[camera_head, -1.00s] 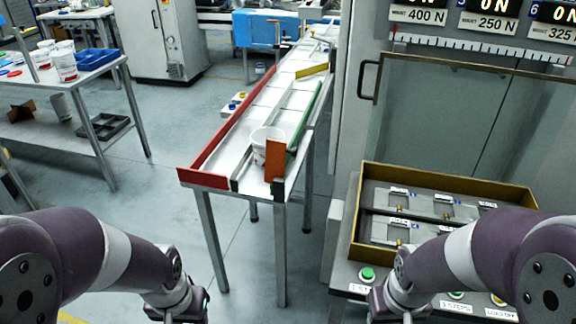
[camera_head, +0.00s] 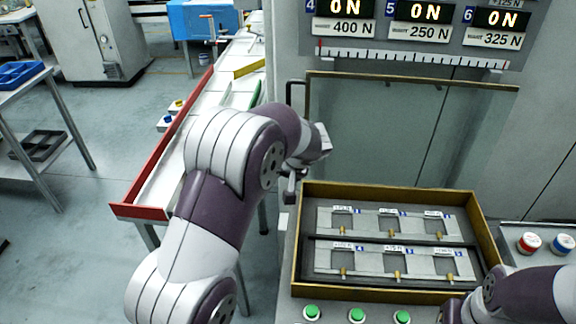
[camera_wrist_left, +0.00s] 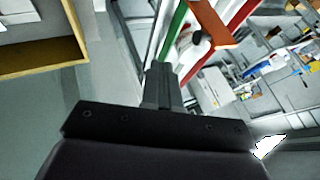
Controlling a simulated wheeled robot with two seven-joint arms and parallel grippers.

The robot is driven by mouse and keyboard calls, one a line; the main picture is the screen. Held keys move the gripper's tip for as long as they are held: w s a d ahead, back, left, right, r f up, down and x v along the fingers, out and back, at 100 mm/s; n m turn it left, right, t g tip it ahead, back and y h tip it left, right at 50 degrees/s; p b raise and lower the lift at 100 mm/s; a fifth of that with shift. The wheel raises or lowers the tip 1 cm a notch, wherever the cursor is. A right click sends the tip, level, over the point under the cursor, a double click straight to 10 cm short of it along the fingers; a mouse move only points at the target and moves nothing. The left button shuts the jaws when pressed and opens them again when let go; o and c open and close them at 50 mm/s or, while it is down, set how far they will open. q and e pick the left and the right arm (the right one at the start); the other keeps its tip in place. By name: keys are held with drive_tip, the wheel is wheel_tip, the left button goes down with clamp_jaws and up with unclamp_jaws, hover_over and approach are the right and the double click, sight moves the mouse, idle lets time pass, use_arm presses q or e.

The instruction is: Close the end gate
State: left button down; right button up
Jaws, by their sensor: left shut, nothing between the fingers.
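The end gate, an orange flap (camera_wrist_left: 210,27), shows in the left wrist view at the near end of the label lane, beside the green rail (camera_wrist_left: 172,32). In the head view my left arm hides it. My left gripper (camera_head: 291,190) hangs between the lane and the machine, to the right of the lane's end. In the left wrist view its fingers (camera_wrist_left: 160,78) are together and empty, pointing toward the lane end, with no clear contact with the flap. My right gripper (camera_head: 452,312) is only partly in view at the bottom edge; its fingers cannot be made out.
The lane has a red side rail (camera_head: 172,140). A wooden-rimmed box (camera_head: 480,225) with labelled slots stands right of my left gripper, behind green buttons (camera_head: 357,314). The machine's door handle (camera_head: 289,95) juts out above the gripper.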

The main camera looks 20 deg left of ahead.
use_arm(q)
drive_tip(key=a+f+n+p, duration=0.1)
drive_tip(key=a+f+p, duration=0.3)
drive_tip(key=a+f, duration=0.3)
drive_tip(key=a, duration=0.3)
drive_tip(key=shift+w+a, duration=0.25)
drive_tip(key=shift+w, duration=0.05)
use_arm(e)
drive_tip(key=r, duration=0.3)
drive_tip(key=s+r, duration=0.1)
drive_tip(key=shift+a+r, duration=0.25)
drive_tip(key=shift+a, duration=0.05)
